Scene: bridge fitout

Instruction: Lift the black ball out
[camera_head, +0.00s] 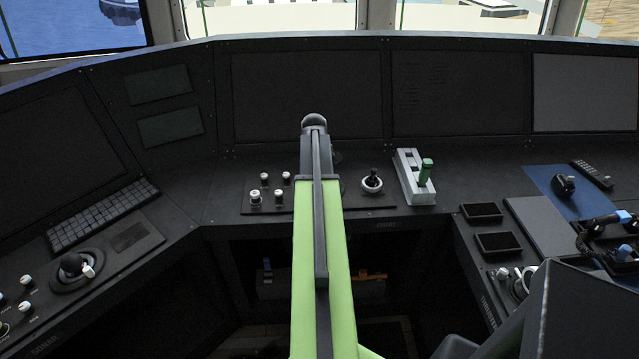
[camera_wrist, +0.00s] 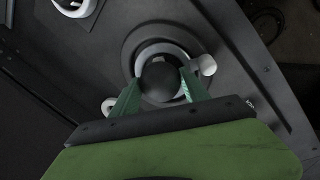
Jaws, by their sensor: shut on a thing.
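In the wrist view, a dark round black ball (camera_wrist: 159,82) sits between the two green fingers of my gripper (camera_wrist: 158,88). The gripper is shut on it, one finger at each side. Behind the ball is a pale grey ring (camera_wrist: 160,48) on a round dark base (camera_wrist: 137,40) on the console. Whether the ball touches the ring or is clear of it cannot be told. In the head view, my green arm reaches forward over the middle console and hides the gripper's fingers and the ball.
White knobs (camera_head: 255,197) stand left of my arm. A small joystick (camera_head: 372,181) and a grey lever unit with a green handle (camera_head: 425,172) stand right of it. Another black round-topped control (camera_head: 72,263) is at the left. Dark screens (camera_head: 308,97) rise behind.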

